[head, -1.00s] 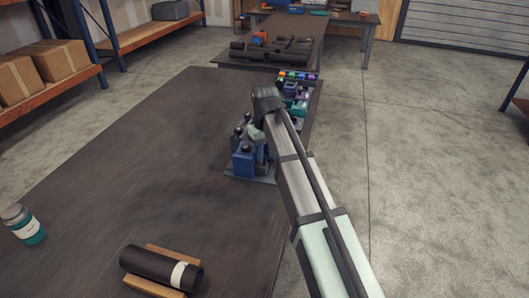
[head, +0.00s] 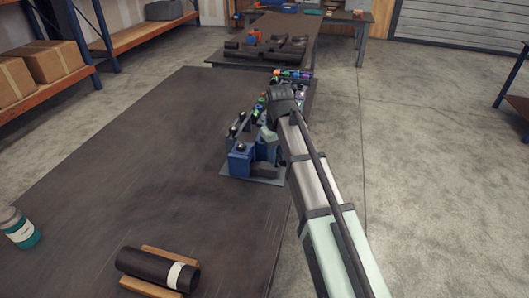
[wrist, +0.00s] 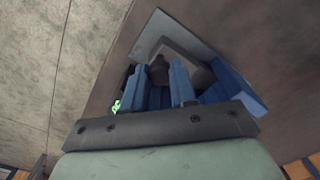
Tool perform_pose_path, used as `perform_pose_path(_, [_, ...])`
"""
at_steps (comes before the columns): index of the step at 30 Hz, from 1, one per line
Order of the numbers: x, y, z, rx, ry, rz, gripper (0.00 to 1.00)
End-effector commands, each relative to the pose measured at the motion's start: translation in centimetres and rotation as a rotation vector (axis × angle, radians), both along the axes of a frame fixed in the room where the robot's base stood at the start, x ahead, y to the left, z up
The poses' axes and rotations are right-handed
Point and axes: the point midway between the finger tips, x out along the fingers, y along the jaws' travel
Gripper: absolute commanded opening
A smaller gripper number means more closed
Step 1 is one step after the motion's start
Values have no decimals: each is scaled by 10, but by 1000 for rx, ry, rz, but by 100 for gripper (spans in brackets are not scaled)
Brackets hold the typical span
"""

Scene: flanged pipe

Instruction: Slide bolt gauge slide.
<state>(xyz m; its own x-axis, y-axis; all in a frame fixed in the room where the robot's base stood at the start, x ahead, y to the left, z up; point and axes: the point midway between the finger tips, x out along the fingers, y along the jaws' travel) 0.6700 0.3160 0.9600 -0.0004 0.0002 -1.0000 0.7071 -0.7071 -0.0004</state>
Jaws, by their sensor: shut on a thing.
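The bolt gauge (head: 240,160) is a blue fixture with dark round knobs on a grey base plate (head: 250,178), at the table's right side in the head view. In the wrist view its blue body (wrist: 236,88) lies beyond my fingers. My gripper (wrist: 160,70) points down into the fixture, its two blue fingers on either side of a dark knob (wrist: 158,75), which seems to be the slide's. It is shut on this knob. In the head view my arm hides the fixture's right part and most of the fingers.
Small coloured parts (head: 290,74) stand just behind the fixture. The middle of the table (head: 130,170) is clear.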

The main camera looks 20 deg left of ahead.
Motion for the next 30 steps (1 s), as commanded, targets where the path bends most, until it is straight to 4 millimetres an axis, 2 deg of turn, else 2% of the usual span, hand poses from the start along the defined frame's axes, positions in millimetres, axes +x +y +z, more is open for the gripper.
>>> perform_pose_path(2, [0, -8, 0, -1, 0, -1, 0])
perform_pose_path(10, [0, -11, 0, -6, -1, -2, 0])
perform_pose_path(11, [0, -11, 0, -7, 0, -3, 28])
perform_pose_path(14, [0, -11, 0, -6, 0, -2, 37])
perform_pose_path(23, [0, -9, 2, -2, -1, -1, 37])
perform_pose_path(26, [1, -8, 7, -1, -1, -1, 37])
perform_pose_path(30, [1, -8, 25, -1, -2, -1, 37])
